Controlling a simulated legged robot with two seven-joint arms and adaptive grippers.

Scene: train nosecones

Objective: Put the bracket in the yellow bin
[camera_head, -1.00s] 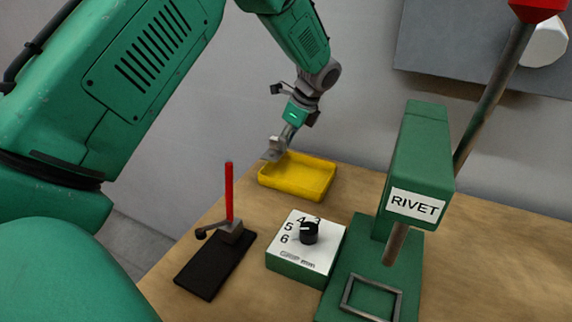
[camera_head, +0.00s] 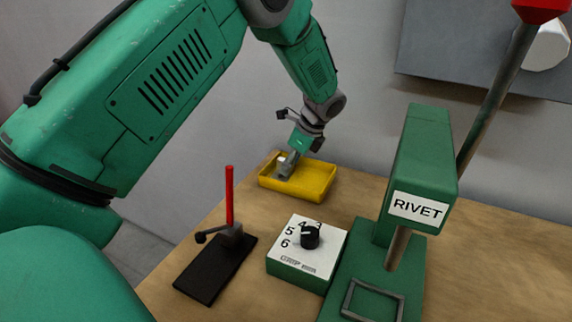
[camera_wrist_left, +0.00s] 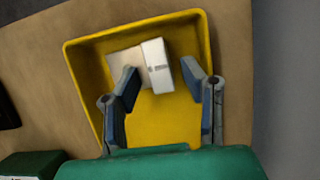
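The yellow bin (camera_head: 318,184) stands on the table near the back edge, and it fills the middle of the left wrist view (camera_wrist_left: 165,118). The bracket (camera_wrist_left: 157,65), a pale grey angled piece, shows inside the bin's outline, near its far wall in the wrist view. My left gripper (camera_head: 284,172) reaches down at the left part of the bin. In the wrist view its two fingers (camera_wrist_left: 160,78) are spread. The left finger overlaps the bracket in the picture; the right finger is apart from it. Whether the bracket lies flat is hard to tell.
A green press labelled RIVET (camera_head: 417,165) stands at the right. A white-topped box with a black knob (camera_head: 305,250) sits in front of the bin. A black plate with a red upright rod (camera_head: 230,195) is at the left. Bare table lies right of the bin.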

